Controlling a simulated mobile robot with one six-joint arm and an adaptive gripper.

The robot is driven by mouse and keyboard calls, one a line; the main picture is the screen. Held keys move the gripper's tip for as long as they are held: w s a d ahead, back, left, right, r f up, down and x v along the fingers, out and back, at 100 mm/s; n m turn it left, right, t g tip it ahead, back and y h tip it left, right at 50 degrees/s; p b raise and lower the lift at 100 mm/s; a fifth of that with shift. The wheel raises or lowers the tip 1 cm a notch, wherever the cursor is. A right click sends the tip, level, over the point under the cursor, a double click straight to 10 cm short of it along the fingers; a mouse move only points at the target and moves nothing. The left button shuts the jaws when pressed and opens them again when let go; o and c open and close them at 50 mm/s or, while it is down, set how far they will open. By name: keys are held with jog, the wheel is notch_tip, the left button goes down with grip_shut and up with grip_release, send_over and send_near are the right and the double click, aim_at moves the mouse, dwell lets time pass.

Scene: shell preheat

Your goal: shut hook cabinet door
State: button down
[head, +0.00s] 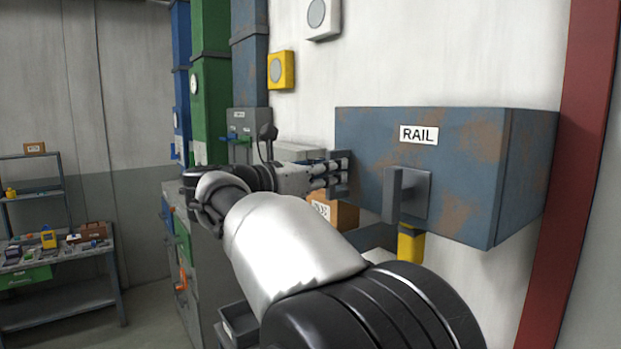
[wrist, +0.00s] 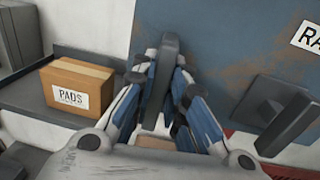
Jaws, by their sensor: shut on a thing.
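A rusty blue-grey cabinet (head: 365,135) with a RAIL label (head: 418,134) is on the wall at the right; no hook label shows. Its front panel (wrist: 215,45) fills the upper right of the wrist view. My gripper (head: 340,172) is at the front panel's left edge. In the wrist view, its blue and white fingers (wrist: 165,95) are shut on an upright dark grey bar handle (wrist: 166,60). A second grey block (head: 405,192) sticks out from the panel's lower middle.
A PADS box (wrist: 75,90) stands on a grey shelf (wrist: 22,96) left of my gripper. A yellow part (head: 410,246) shows under the cabinet. A red post (head: 572,180) stands at the right. Tall green (head: 208,100) and blue columns rise behind. A workbench (head: 60,252) stands far left.

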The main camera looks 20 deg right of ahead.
jog(key=c, duration=1.6)
grip_release()
jog(key=shift+w+d, duration=0.15)
jog(key=shift+d, duration=0.05)
jog(key=shift+a, duration=0.1)
jog(key=v, duration=1.2)
